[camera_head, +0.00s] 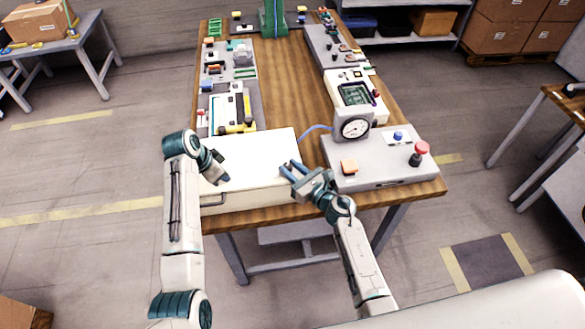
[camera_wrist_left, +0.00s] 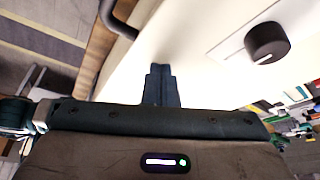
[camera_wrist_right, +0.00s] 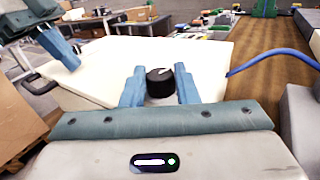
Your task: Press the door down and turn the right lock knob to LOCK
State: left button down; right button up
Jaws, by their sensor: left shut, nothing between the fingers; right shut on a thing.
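The white box with its flat white door (camera_head: 262,150) sits at the near left of the table. My left gripper (camera_head: 227,181) is shut and empty, its tips low over the door's near left part; I cannot tell whether they touch. In the left wrist view its fingers (camera_wrist_left: 160,72) point at the white surface, apart from a black knob (camera_wrist_left: 267,42) with a white pointer line. My right gripper (camera_head: 291,169) is at the box's near right. In the right wrist view its fingers are around the black right lock knob (camera_wrist_right: 160,83), whose lettering I cannot read.
To the right stands a grey panel (camera_head: 372,175) with a gauge (camera_head: 355,128), a red button (camera_head: 421,148) and an orange switch (camera_head: 348,166). A blue cable (camera_wrist_right: 270,52) runs near the box.

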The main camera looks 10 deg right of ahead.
jog(key=shift+s+a+r+m+t+h, duration=0.15)
jog(key=shift+m+t+h, duration=0.5)
jog(key=shift+m+h, duration=0.6)
jog(key=shift+w+a+f+m+t+h, duration=0.15)
jog(key=shift+m+t+h, duration=0.55)
jog(key=shift+h, duration=0.95)
jog(key=shift+s, duration=0.1)
jog(key=o, duration=1)
jog(key=shift+c, duration=0.2)
jog(key=v, duration=1.2)
jog(key=shift+r, duration=0.2)
jog(key=shift+s+a, duration=0.1)
jog(key=shift+s, duration=0.05)
